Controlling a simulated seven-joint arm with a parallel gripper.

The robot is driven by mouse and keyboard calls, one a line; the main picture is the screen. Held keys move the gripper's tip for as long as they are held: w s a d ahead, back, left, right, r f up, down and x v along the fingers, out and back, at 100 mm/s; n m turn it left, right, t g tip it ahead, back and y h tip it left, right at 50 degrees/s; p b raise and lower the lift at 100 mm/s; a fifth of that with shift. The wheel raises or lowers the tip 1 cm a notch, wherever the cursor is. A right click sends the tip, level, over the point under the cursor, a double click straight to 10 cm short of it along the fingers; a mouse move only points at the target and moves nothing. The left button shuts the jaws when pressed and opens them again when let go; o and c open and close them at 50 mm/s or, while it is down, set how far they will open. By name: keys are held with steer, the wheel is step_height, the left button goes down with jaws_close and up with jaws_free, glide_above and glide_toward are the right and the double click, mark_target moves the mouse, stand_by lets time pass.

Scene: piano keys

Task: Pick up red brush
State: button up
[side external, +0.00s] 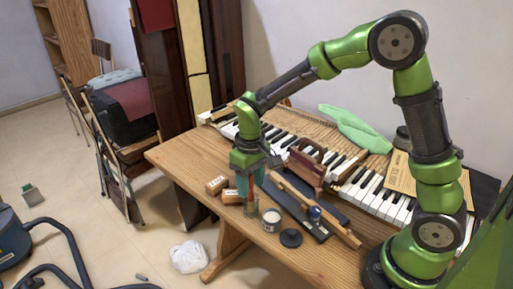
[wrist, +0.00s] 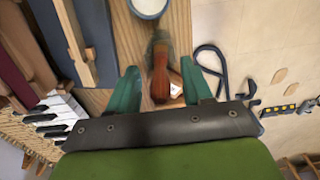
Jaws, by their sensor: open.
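The brush (wrist: 160,75), with a reddish-brown handle and a darker far end, lies in the gap between my fingers in the wrist view. My gripper (wrist: 160,68) is open, with one teal finger on each side of the handle and a visible gap on both sides. In the side view my gripper (side external: 246,184) points down over the front edge of the wooden table (side external: 178,155). A small reddish shape (side external: 250,209) shows just below the fingers there, too small to make out clearly.
A white-topped tin (side external: 271,219) and a dark round lid (side external: 291,238) stand right of my gripper. Wooden blocks (side external: 217,186) lie to its left. A long wooden bar (side external: 315,208) and piano keys (side external: 375,195) lie behind. The floor beyond the front edge is lower.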

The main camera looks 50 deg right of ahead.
steer(key=shift+c, duration=0.5)
jaws_close()
step_height(320, 180, up, 10)
stand_by(0.3)
